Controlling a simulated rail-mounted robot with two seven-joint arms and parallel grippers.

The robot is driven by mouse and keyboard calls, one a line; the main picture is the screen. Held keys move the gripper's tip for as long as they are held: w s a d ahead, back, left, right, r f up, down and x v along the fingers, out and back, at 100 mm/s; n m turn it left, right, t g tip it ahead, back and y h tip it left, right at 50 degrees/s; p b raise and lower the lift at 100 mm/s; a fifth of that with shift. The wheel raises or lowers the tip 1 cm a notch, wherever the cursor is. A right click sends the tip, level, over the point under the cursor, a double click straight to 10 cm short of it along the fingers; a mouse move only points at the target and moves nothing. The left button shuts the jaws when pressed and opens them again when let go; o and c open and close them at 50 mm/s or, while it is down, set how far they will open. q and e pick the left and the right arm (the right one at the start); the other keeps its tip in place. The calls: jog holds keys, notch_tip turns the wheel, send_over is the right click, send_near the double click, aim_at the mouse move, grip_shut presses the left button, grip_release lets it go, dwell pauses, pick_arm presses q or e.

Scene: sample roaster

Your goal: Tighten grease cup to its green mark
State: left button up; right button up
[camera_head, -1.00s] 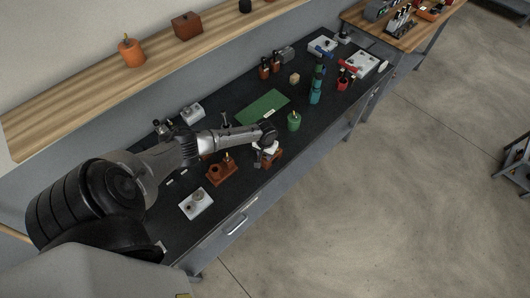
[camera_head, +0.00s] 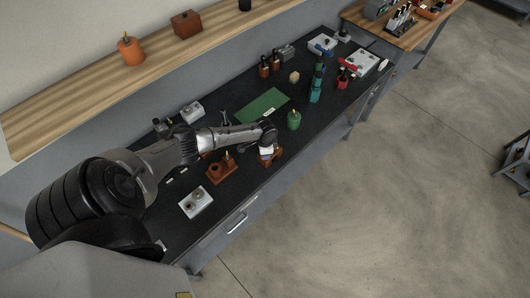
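One arm comes in from the left, and my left gripper (camera_head: 267,151) hangs at its end over a small orange-brown block (camera_head: 275,156) near the bench's front edge. The gripper is small and partly hides the block; I cannot tell whether its fingers are open or touch anything. Left of it stands an orange-brown fixture (camera_head: 221,169) with a light upright tip. A pale plate (camera_head: 196,202) with a round fitting lies nearer the front left. I cannot tell which of these is the grease cup, and no green mark can be made out. My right gripper is not in view.
A green container (camera_head: 293,120) stands just right of the gripper. A green mat (camera_head: 263,106) lies behind. Teal bottles (camera_head: 316,92), a red-handled device (camera_head: 361,63) and dark bottles (camera_head: 269,66) stand farther back. A wooden shelf (camera_head: 80,88) runs along the wall.

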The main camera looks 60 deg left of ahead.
pick_arm(q)
jog(key=m+b, duration=0.1)
jog(key=m, duration=0.3)
jog(key=shift+m, duration=0.3)
jog(key=shift+m+b, duration=0.4)
jog(key=shift+m, duration=1.5)
jog(key=o, duration=0.9)
jog(key=shift+r, duration=0.1)
notch_tip(320, 180, up, 14)
jog(key=shift+f, duration=0.15)
